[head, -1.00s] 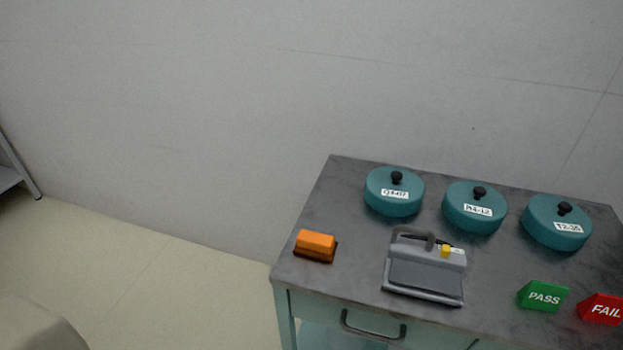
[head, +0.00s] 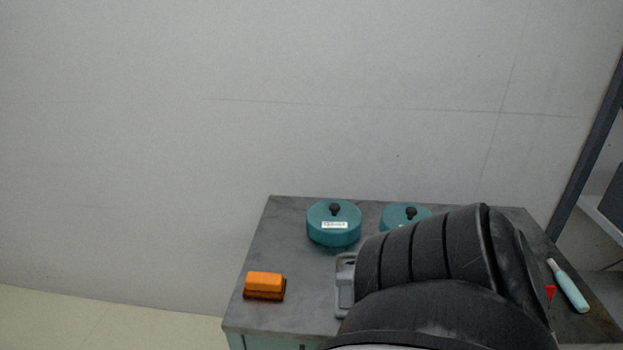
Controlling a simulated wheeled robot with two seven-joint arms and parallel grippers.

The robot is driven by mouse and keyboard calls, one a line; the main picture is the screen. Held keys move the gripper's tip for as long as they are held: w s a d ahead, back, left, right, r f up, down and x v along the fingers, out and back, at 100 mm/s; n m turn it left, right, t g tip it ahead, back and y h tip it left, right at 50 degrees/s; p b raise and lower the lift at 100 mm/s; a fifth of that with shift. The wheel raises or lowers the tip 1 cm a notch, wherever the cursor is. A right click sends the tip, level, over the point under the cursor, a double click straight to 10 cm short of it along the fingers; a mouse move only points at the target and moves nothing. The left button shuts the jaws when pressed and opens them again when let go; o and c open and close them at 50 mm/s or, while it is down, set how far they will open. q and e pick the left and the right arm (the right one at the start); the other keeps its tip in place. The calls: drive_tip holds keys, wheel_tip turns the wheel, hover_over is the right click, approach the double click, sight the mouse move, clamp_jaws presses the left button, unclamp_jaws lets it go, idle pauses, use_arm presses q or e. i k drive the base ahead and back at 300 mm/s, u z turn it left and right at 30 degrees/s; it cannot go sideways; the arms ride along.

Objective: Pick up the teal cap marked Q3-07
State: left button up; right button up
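A round teal cap (head: 333,226) with a black knob and a white label stands at the back left of the grey cart top (head: 285,222). Its label is too small to read surely now; in the earlier frame it seems to begin with Q. A second teal cap (head: 402,214) to its right is partly hidden behind my dark arm. The third cap from the earlier frame is hidden now. Neither gripper shows in the head view.
An orange block on a dark base (head: 264,283) sits at the cart's front left. A grey device (head: 344,287) is mostly covered by my arm. A red piece (head: 550,293) and a pale-handled tool (head: 569,287) lie at the right. A dark shelf post (head: 590,145) stands beyond the cart.

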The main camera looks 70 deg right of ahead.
sight(330, 223)
drive_tip(key=k, duration=0.5)
drive_tip(key=z, duration=0.9)
